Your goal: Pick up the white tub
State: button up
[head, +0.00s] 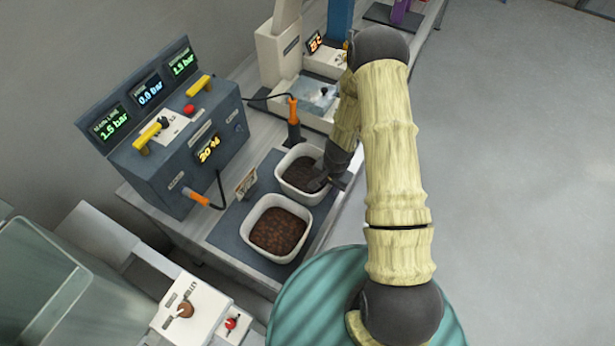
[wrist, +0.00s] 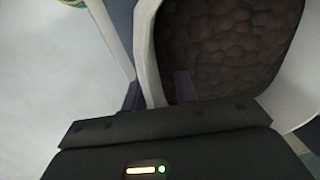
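Two white tubs filled with dark brown lumpy material stand on a dark mat in the head view. One white tub (head: 275,258) is nearer the front, and the other white tub (head: 299,148) is just behind it. My gripper (head: 327,181) is at the right rim of the rear tub. In the wrist view, the white tub wall (wrist: 147,50) runs between the two fingers of my gripper (wrist: 158,92). One finger is outside the wall and one is inside, over the dark contents. Gaps show beside the wall, so the gripper looks open. My arm partly hides the rear tub's right side.
A blue-grey control box (head: 185,130) with lit displays stands left of the tubs. An orange-handled tool (head: 293,112) stands behind the rear tub, near a white machine (head: 285,45). A teal ribbed drum (head: 300,300) is in front. Open floor lies right.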

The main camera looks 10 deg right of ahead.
dwell(0.4)
grip_shut()
jog(key=shift+s, duration=0.1)
dwell(1.2)
